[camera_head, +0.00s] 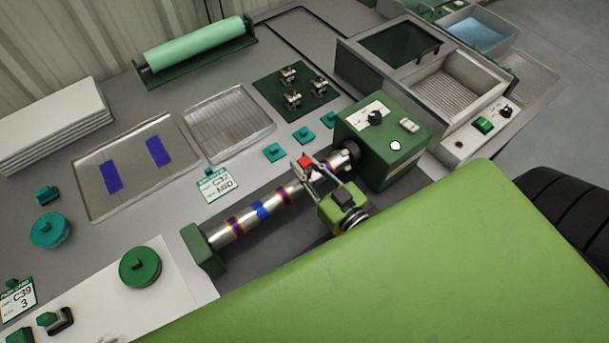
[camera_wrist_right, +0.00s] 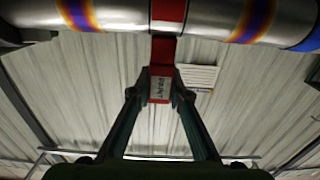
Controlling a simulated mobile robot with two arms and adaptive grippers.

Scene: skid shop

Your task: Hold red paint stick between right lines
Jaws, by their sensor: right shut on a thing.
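A metal shaft (camera_head: 248,217) lies across the bench with purple-orange heat lines and a blue band (camera_head: 262,211) around it. My right gripper (camera_head: 309,172) is at the shaft's right part, shut on the red paint stick (camera_head: 304,162). In the right wrist view, the gripper (camera_wrist_right: 160,86) grips the stick's labelled body (camera_wrist_right: 158,90), and its narrow red end points up to the shaft (camera_wrist_right: 120,14). A red band (camera_wrist_right: 168,12) shows on the shaft there, between two purple-orange lines. Whether the tip touches is hard to tell. My left gripper is not in view.
A green box with a knob (camera_head: 385,140) stands at the shaft's right end, and a green support (camera_head: 203,250) at its left end. A tray with two purple strips (camera_head: 90,185), a ribbed tray (camera_head: 228,125) and a green roll (camera_head: 200,46) lie behind.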

